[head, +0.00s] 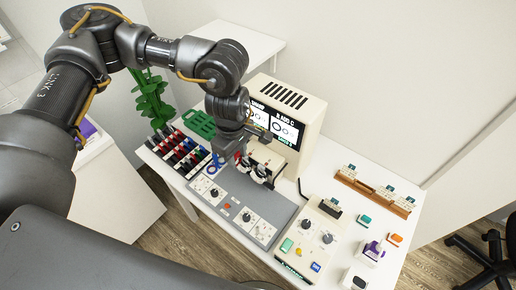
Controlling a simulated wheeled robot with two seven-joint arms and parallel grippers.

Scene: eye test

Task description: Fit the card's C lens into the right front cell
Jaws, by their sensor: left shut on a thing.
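My left gripper (238,153) reaches down in front of the beige eye-test machine (310,108). It is shut on a small lens with a red part (238,158), mostly hidden by the fingers; I cannot read its letter. The machine's screen (286,126) shows ring shapes and the text "R ADD C". The cells (262,170) at the machine's front are just right of the gripper and partly hidden, so I cannot tell whether the lens touches them. A lens rack (182,152) with black, red and blue handles stands to the left. My right gripper is out of view.
A grey console (236,208) with dials lies in front of the machine. A beige control box (308,240) stands right of it. A wooden rack (374,191) and several small coloured blocks are at the right. A green tray (199,124) is behind the lens rack.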

